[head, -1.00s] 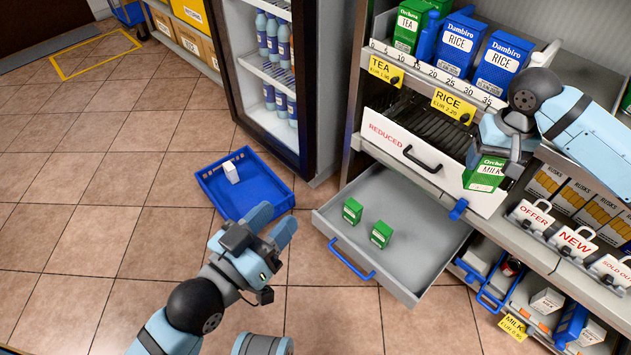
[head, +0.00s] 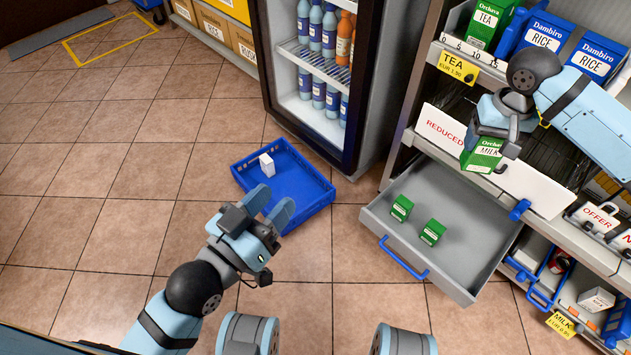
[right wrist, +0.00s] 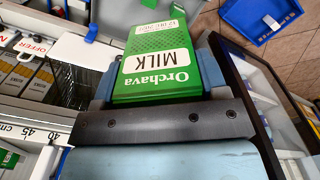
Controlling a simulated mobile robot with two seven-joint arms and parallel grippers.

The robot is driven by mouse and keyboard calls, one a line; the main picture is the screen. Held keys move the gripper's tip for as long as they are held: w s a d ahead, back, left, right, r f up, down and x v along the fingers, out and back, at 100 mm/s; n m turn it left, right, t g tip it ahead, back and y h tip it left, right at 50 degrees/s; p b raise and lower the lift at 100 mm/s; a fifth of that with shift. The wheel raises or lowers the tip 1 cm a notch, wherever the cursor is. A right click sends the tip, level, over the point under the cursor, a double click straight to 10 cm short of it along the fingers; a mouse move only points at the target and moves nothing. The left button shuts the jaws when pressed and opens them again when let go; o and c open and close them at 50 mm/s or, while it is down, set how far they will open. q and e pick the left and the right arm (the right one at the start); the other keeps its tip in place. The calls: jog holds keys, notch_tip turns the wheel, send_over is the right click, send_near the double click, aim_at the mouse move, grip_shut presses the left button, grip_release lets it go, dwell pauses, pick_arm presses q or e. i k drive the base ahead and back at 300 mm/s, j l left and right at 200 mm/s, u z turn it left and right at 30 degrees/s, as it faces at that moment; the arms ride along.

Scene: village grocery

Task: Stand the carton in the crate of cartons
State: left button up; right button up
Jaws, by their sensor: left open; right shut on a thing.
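My right gripper (head: 492,135) is shut on a green carton marked MILK (head: 482,158), held in front of the REDUCED panel, above the open drawer. The carton also shows in the right wrist view (right wrist: 160,70), between the fingers, its label upside down in the picture. A blue crate (head: 310,212) sits on the floor at centre, with one small white carton (head: 267,164) standing near its left corner and much of its floor bare. My left gripper (head: 270,204) is open and empty, in front of the crate in the picture; whether it touches the crate cannot be told.
An open grey drawer (head: 465,275) holds two small green boxes (head: 401,208) and juts out right of the crate. A fridge (head: 375,110) with bottles stands behind the crate.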

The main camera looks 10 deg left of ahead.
aim_at(282, 184)
jog(key=i+j, duration=0.1)
jog(key=j, duration=0.35)
jog(key=i+j, duration=0.1)
jog(key=j, duration=0.35)
jog(key=i+j, duration=0.15)
jog(key=j, duration=0.15)
jog(key=i+j, duration=0.1)
jog(key=j, duration=0.2)
jog(key=i+j+u, duration=0.1)
jog(key=j, duration=0.2)
jog(key=i+j, duration=0.8)
jog(key=i, duration=0.15)
jog(key=u, duration=0.05)
